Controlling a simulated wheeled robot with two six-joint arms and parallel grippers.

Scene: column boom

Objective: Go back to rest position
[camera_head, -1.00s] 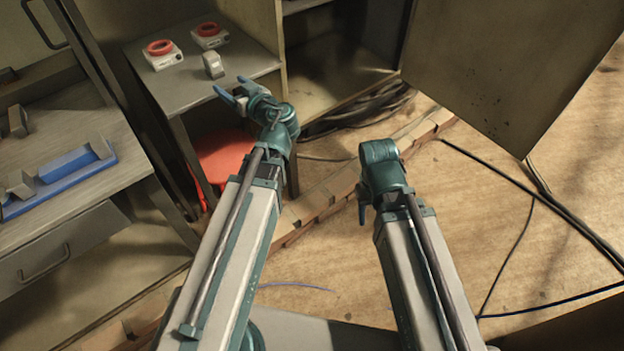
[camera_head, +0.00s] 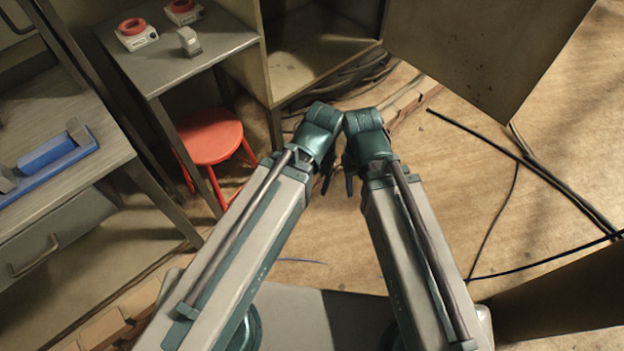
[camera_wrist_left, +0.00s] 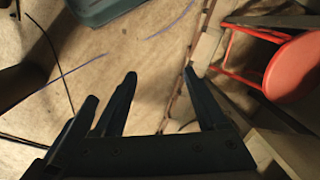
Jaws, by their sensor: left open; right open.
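Both my arms reach forward side by side in the head view, and their wrists nearly meet. My left gripper (camera_head: 326,184) points down beside the right one, mostly hidden under its wrist. In the left wrist view its dark fingers (camera_wrist_left: 165,95) stand apart, with nothing between them but floor. My right gripper (camera_head: 349,184) also points down, and only a dark fingertip shows below the wrist. It is open, and I see nothing held in it.
A grey table (camera_head: 190,62) at upper left carries two white devices with red rings (camera_head: 136,34) and a small grey block (camera_head: 189,41). A red stool (camera_head: 212,137) stands by it, also in the left wrist view (camera_wrist_left: 297,68). Black cables (camera_head: 540,170) cross the floor at right.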

